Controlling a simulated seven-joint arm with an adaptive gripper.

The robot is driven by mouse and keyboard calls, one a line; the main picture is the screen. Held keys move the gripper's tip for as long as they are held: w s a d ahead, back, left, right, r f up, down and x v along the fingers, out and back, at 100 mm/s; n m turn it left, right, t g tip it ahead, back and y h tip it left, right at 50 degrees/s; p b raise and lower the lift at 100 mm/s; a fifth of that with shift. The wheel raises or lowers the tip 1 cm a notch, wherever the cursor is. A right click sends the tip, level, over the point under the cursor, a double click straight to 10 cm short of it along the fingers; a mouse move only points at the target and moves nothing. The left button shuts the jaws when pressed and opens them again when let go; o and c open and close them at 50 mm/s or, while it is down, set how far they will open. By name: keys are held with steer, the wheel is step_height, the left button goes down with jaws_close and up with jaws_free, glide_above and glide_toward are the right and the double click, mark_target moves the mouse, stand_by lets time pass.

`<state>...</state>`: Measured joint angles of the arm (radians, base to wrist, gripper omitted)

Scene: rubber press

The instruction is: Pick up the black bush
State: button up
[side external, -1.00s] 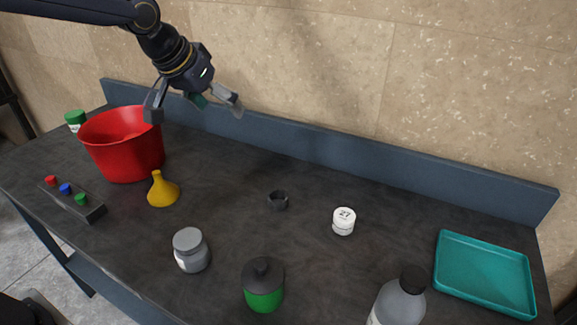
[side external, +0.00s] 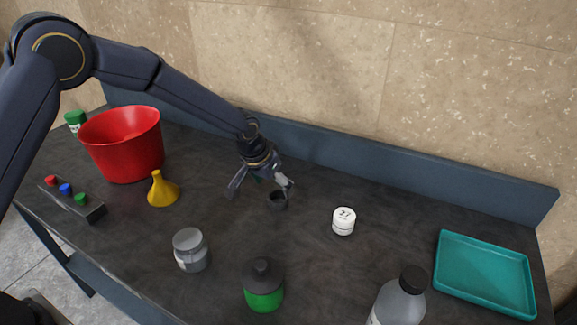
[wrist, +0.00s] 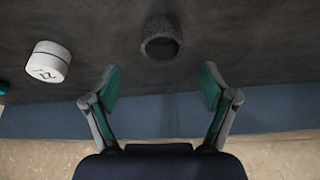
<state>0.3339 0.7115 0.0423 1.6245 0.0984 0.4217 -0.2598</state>
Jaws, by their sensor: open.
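The black bush (side external: 278,201) is a short dark ring on the dark tabletop, near the middle in the side view. In the wrist view the bush (wrist: 161,39) lies ahead of the fingertips, close to centre between the two fingers, with its round hole showing. My gripper (side external: 259,190) is open and low over the table, just behind and left of the bush in the side view. In the wrist view my gripper (wrist: 161,84) has its teal-padded fingers spread wide with nothing between them. I cannot tell its exact height above the table.
A white container marked 27 (side external: 344,221) stands right of the bush. A yellow funnel (side external: 163,190), red bucket (side external: 122,145), grey jar (side external: 191,250), green-based bottle (side external: 263,287), grey bottle (side external: 398,300) and teal tray (side external: 485,273) stand around. A low blue back wall (side external: 400,165) runs behind.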

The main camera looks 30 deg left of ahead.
mark_target(276, 194)
steer(key=x, duration=0.5)
steer(key=shift+a+f, duration=0.2)
steer(key=shift+f, duration=0.1)
steer(key=shift+s, duration=0.1)
steer(key=c, duration=1.1)
steer(key=shift+r, duration=0.15)
